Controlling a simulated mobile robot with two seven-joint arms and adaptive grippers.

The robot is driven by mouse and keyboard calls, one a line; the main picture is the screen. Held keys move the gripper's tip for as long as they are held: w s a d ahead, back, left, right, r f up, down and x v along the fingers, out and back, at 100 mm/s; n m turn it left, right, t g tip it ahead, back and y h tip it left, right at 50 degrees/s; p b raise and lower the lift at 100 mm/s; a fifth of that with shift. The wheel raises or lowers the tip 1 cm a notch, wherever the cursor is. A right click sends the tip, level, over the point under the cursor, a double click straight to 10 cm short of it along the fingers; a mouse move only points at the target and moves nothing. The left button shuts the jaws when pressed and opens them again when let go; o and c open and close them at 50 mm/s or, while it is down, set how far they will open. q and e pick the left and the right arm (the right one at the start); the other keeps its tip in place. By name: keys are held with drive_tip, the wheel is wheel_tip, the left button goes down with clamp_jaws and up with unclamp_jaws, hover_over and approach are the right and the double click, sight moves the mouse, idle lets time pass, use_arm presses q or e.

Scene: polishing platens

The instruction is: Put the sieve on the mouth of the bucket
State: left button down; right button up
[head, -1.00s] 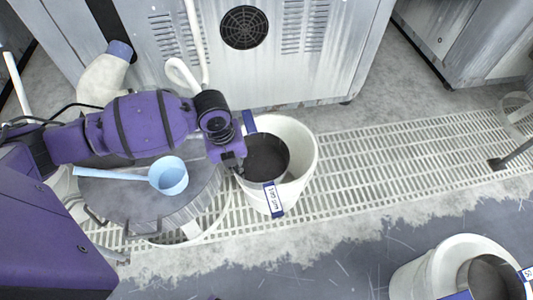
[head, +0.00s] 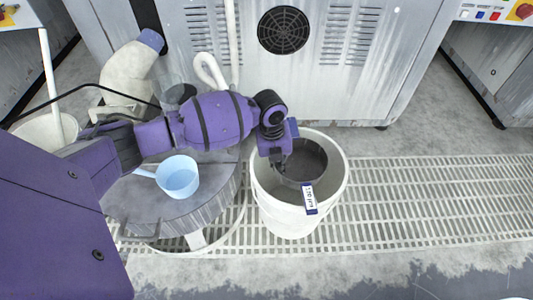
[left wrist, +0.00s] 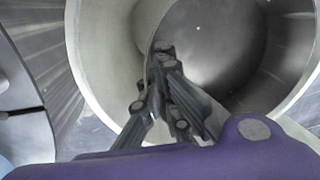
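The sieve (head: 305,164) is a dark round pan with a white and blue label at its front. In the head view it overlaps the mouth of the white bucket (head: 287,215), towards the back. I cannot tell whether it rests on the rim or hangs just above. My left gripper (head: 279,163) is at the sieve's left edge. In the left wrist view the fingers (left wrist: 163,56) are closed together on the wall of the sieve (left wrist: 215,50), with the pale bucket wall (left wrist: 98,60) around it. My right gripper is out of view.
A light blue scoop (head: 178,177) lies on a round grey lid or drum (head: 150,212) left of the bucket. A grey machine cabinet (head: 350,85) stands behind. White floor grating (head: 430,195) runs clear to the right. Another white bucket (head: 40,135) stands at far left.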

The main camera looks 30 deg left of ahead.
use_arm(q)
drive_tip(key=shift+f, duration=0.55)
drive_tip(key=shift+r, duration=0.1)
drive_tip(key=c, duration=2.5)
unclamp_jaws()
drive_tip(key=o, duration=0.5)
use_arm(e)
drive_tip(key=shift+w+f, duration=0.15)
